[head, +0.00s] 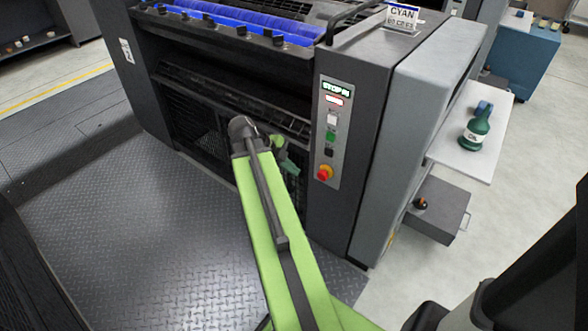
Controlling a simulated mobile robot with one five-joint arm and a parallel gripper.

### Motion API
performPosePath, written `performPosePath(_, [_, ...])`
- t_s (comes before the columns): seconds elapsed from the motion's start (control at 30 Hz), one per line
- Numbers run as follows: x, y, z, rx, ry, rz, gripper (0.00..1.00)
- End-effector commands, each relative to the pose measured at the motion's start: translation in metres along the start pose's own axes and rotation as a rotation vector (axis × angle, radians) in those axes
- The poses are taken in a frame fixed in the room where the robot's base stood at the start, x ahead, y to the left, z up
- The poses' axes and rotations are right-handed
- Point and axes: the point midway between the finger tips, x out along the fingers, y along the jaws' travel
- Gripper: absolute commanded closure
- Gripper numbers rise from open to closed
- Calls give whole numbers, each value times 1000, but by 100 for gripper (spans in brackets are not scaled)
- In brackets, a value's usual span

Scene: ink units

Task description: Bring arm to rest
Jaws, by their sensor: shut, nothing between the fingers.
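My arm, light green with dark joints, reaches up from the bottom of the head view to a dark elbow in front of the printing unit (403,110). Beyond the elbow, a short green part folds down behind the arm. My gripper (290,168) is small and dark there, partly hidden against the unit's dark lower front. It is shut and holds nothing. I cannot tell how far its tips are from the unit.
A control panel (330,130) with buttons and a red and yellow knob is right of my gripper. A white side shelf (457,155) carries a green bottle (476,128) and a blue roll (483,108). A grey box (440,205) is below. The treadplate floor (150,240) at left is clear.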

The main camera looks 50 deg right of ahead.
Motion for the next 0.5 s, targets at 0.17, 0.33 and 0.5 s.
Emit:
performPosePath(0.17, [0, 0, 0, 0, 0, 0, 100])
performPosePath(0.33, [-9, 7, 11, -23, -12, -12, 100])
performPosePath(0.5, [-68, 62, 73, -169, -99, -75, 100])
